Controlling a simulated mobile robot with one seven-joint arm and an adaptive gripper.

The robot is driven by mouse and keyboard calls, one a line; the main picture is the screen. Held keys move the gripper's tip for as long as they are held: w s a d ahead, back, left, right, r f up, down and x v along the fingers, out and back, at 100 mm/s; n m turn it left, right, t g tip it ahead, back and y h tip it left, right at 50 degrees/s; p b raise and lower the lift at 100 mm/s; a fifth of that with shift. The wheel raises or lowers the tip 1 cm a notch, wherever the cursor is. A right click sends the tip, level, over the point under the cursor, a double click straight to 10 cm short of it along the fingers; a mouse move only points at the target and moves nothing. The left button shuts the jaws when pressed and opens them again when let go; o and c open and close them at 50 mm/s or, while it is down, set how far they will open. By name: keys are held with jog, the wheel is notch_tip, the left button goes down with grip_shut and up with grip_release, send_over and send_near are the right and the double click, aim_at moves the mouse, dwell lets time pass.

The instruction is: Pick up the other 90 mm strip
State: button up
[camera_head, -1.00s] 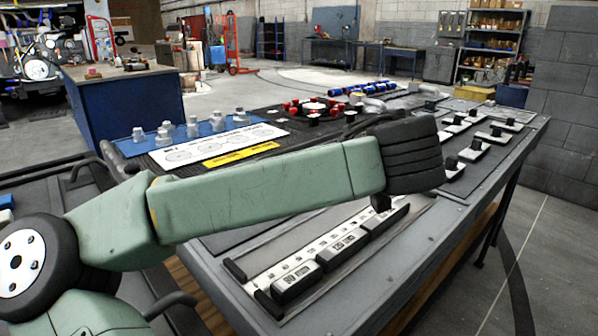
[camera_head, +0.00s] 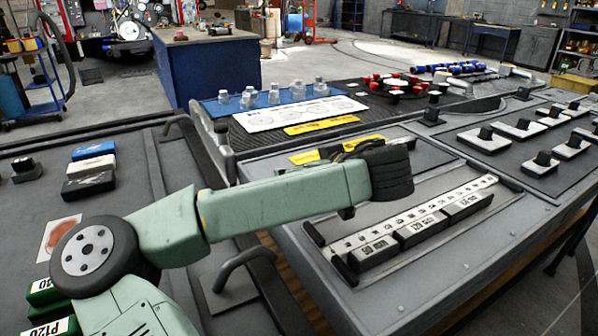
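Several dark strips with white labelled faces lie end to end beside a white ruled scale (camera_head: 405,219) in a grey fixture on the bench. The nearest strip (camera_head: 372,252) has a label that looks like 90 mm. The middle strip (camera_head: 421,231) looks marked 120 mm; the farthest label (camera_head: 467,207) is unclear. I cannot pick out a second 90 mm strip. My green arm reaches across the middle, its black ribbed end above and behind the scale. My gripper's fingers are not clearly visible; the arm's end hides that area, and whether they hold anything cannot be seen.
Black, white and blue blocks (camera_head: 90,167) lie on the left bench. Green boxes (camera_head: 48,291) sit at lower left, near my arm. Metal pieces on a blue tray (camera_head: 270,100) and black-knobbed plates (camera_head: 520,127) occupy the bench farther back.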

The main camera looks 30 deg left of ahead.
jog(key=shift+x, duration=1.5)
jog(key=shift+c, duration=0.3)
jog(key=shift+r, duration=0.1)
jog(key=c, duration=1.2)
